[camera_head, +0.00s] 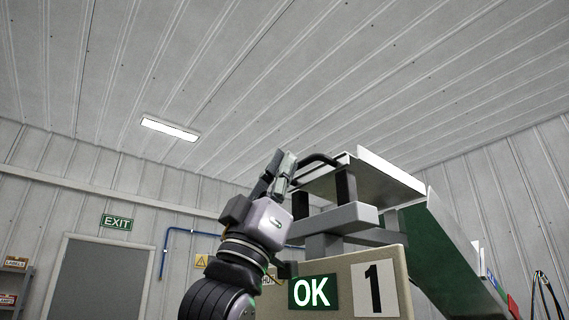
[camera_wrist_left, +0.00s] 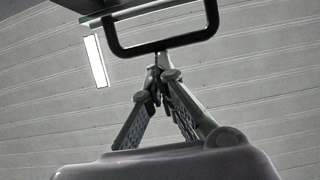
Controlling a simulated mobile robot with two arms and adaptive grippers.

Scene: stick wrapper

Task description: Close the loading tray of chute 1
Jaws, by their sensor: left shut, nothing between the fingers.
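The loading tray (camera_head: 391,174) of chute 1 is a pale metal piece on top of the machine, raised and tilted in the head view. A black bar handle (camera_head: 318,159) sticks out from its left end; it also shows in the left wrist view (camera_wrist_left: 166,48) as a rounded loop. My left gripper (camera_head: 283,163) points up beside the handle, its fingers shut and empty. In the left wrist view the fingertips (camera_wrist_left: 157,77) are just below the handle's lower bar; whether they touch it I cannot tell. My right gripper is not in view.
The beige panel (camera_head: 340,275) below carries a green OK display (camera_head: 312,291) and a number 1 sign (camera_head: 375,288). A green sloping chute (camera_head: 450,250) runs down to the right. A grey door (camera_head: 97,280) and shelf (camera_head: 14,285) stand far left.

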